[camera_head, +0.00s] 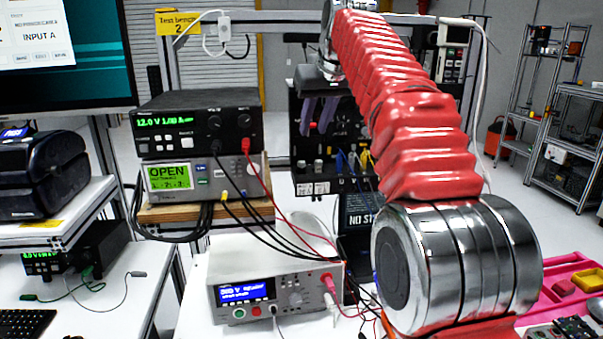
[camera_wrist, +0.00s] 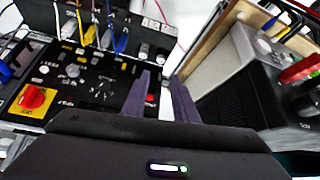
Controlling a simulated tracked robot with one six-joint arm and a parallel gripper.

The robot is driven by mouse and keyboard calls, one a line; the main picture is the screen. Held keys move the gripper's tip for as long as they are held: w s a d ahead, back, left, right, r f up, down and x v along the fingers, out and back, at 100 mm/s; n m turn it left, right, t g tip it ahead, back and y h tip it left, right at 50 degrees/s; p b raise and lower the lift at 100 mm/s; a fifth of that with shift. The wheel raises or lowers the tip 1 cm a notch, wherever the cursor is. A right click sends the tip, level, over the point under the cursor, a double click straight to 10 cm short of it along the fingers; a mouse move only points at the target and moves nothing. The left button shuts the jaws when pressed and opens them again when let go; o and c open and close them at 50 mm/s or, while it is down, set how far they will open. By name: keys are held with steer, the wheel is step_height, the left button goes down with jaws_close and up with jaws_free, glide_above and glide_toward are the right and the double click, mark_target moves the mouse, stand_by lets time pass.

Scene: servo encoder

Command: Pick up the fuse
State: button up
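My gripper (camera_head: 315,130) is in front of a dark upright test panel (camera_head: 345,125) in the head view, fingers pointing down. In the wrist view my gripper (camera_wrist: 160,76) has its two dark purple fingers apart, with nothing held between them. The black panel (camera_wrist: 55,85) lies to their left, with a red knob (camera_wrist: 34,97), small switches and plugged leads. A small red and white part (camera_wrist: 151,100) shows between the fingers. I cannot tell whether it is the fuse, and I cannot clearly make out a fuse in either view.
Two stacked instruments (camera_head: 198,125) stand left of my gripper on a wooden shelf (camera_head: 170,213). A white tester (camera_head: 275,290) with red, black and yellow leads is below. A pink tray (camera_head: 560,285) is at the lower right. Hanging cables crowd the area below the panel.

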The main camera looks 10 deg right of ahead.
steer(key=shift+f, duration=0.1)
glide_toward(302, 162)
steer(key=shift+x, duration=1.9)
steer(key=shift+w+d, duration=0.1)
steer(key=shift+x, duration=2.55)
steer(key=shift+c, duration=0.2)
jaws_close()
